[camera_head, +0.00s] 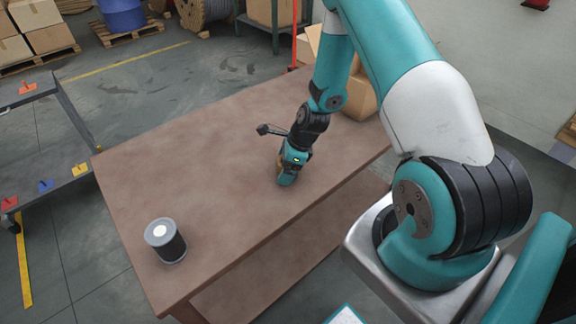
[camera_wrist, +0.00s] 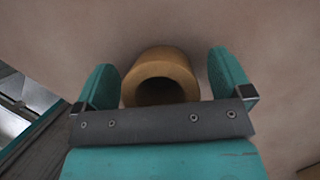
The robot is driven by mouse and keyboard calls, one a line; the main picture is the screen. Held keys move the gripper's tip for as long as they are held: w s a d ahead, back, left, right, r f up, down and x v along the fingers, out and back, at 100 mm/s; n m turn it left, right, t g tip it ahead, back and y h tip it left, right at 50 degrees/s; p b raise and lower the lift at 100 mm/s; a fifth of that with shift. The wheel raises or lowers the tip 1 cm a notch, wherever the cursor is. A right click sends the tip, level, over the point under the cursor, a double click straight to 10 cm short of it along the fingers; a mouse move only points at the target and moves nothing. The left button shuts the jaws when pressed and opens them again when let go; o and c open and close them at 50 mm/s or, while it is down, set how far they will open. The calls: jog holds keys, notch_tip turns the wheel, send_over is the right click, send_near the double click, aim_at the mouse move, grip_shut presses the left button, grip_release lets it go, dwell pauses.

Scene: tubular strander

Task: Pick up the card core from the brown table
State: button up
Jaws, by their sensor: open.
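The card core is a short brown tube with a round hollow; in the wrist view the card core (camera_wrist: 160,68) stands on the brown table between the two teal fingers of my gripper (camera_wrist: 163,85). The fingers are open, one on each side, and a gap shows at least on the right. In the head view my gripper (camera_head: 287,177) is low over the middle of the brown table (camera_head: 190,150). There the core is mostly hidden behind the gripper.
A dark spool with a grey top (camera_head: 166,240) stands at the table's near left corner. Cardboard boxes (camera_head: 358,95) sit at the table's far right end. A low rack (camera_head: 62,185) stands on the floor at left.

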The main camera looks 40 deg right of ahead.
jog(key=c, duration=1)
jog(key=shift+r, duration=0.1)
